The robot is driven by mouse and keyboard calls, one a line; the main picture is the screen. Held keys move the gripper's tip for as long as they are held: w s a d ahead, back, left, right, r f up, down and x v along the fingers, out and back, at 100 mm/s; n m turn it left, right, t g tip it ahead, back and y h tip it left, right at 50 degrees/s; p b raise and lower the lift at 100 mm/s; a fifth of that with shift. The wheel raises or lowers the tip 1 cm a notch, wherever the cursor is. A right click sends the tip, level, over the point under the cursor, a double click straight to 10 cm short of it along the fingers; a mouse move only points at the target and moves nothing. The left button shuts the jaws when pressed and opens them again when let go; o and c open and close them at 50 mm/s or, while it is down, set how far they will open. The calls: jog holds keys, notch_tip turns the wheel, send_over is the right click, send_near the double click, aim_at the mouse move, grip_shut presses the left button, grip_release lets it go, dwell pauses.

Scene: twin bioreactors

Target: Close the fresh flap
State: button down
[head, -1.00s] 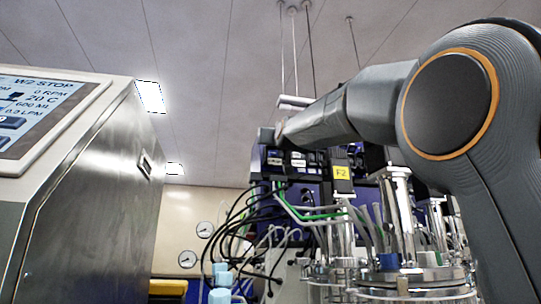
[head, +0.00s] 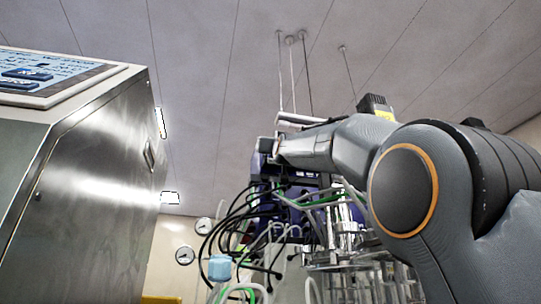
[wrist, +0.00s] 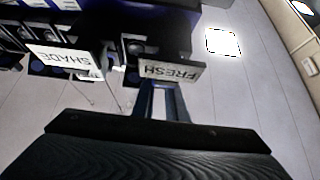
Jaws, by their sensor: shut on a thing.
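The fresh flap (wrist: 180,73), a pale plate lettered FRESH, shows upside down near the middle of the wrist view. My gripper (wrist: 163,92) reaches up to it with its fingers close together, shut on its lower edge as seen there. The fingertips are partly hidden at the flap. In the head view, my gripper (head: 277,146) is at the upper part of the dark blue bioreactor unit (head: 258,172), and the flap cannot be made out.
A steel cabinet (head: 95,185) with a screen stands at the left. Black cables (head: 232,222) and glass vessels (head: 350,275) are below my arm.

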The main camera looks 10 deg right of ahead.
dwell(0.6)
jog(key=c, duration=1.8)
grip_release()
jog(key=shift+o, duration=0.2)
jog(key=shift+s+f, duration=0.1)
jog(key=b+v, duration=0.2)
jog(key=v, duration=0.5)
jog(key=shift+s+f, duration=0.2)
jog(key=shift+f, duration=0.05)
